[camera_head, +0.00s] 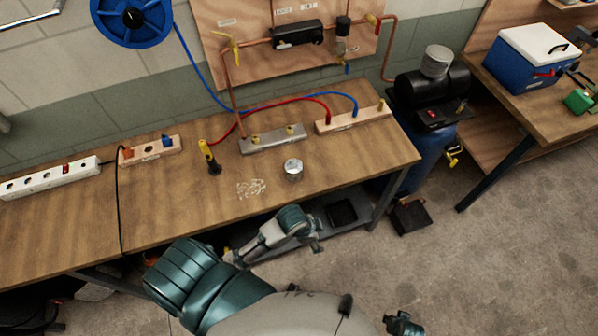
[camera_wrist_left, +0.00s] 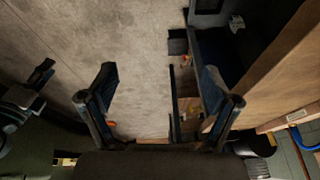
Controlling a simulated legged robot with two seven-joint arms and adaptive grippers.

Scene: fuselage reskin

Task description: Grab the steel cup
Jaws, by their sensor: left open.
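The steel cup (camera_head: 293,170) is a small shiny cylinder standing upright on the wooden workbench (camera_head: 90,225), near its front edge. My left gripper (camera_wrist_left: 163,100) is open and empty in the left wrist view, with its two dark fingers spread apart over floor. In the head view, my left arm's end is beside the bench's front edge, below and in front of the cup; its fingers are not clear there. The cup does not show in the left wrist view. A dark end of what looks like my right gripper (camera_head: 403,325) shows at the bottom; its jaws are unclear.
Pale scattered bits (camera_head: 251,188) lie left of the cup. A yellow-handled tool (camera_head: 208,156) stands further left. A metal block (camera_head: 272,140) and a wooden block (camera_head: 352,118) with hoses sit behind. A black tank unit (camera_head: 430,100) stands right of the bench.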

